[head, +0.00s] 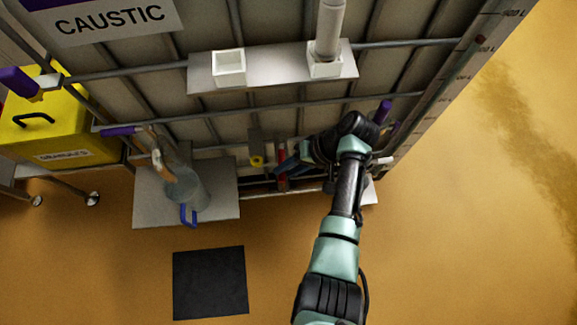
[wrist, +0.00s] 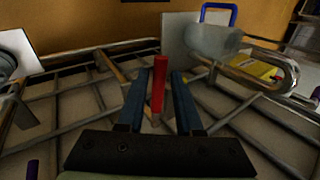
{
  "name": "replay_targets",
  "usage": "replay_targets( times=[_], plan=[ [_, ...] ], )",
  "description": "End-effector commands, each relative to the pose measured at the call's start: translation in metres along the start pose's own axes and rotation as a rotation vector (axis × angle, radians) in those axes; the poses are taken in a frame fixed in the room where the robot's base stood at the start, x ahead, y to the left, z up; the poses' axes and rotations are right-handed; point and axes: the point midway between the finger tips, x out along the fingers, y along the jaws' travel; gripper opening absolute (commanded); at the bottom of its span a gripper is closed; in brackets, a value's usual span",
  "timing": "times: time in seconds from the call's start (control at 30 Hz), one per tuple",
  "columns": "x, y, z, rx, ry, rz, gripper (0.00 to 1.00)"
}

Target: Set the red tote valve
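The red valve handle (head: 281,152) stands low on the front of the caged tote marked CAUSTIC (head: 150,85). In the wrist view the red handle (wrist: 158,90) is upright between the two blue fingers of my gripper (wrist: 160,73). The fingers are open, with a narrow gap visible on each side of the handle. In the head view my gripper (head: 284,167) reaches in from the right at the handle, and one finger partly overlaps it. I cannot tell how deep the handle sits between the fingers. The valve body is mostly hidden.
A yellow-tagged fitting (head: 256,161) is just left of the handle. Cage bars run close around it. A clear jug with a blue handle (head: 188,215) stands on a plate at lower left. A shelf (head: 280,68) with white holders is above. A black mat (head: 210,283) lies on the floor.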

Motion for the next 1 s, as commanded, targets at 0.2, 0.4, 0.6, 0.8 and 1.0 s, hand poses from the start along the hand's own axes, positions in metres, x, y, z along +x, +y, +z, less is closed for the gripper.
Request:
replay_targets(
  times=[0.2, 0.4, 0.6, 0.8, 1.0],
  plan=[
    [-0.029, 0.000, -0.001, 0.001, 0.004, 0.001, 0.34],
    [-0.075, 0.000, -0.002, 0.001, 0.007, 0.003, 0.34],
    [-0.111, 0.000, -0.001, 0.001, 0.005, 0.002, 0.34],
    [-0.128, 0.000, -0.001, 0.001, 0.003, 0.002, 0.34],
    [-0.129, 0.000, -0.001, 0.001, 0.003, 0.001, 0.34]
  ],
)
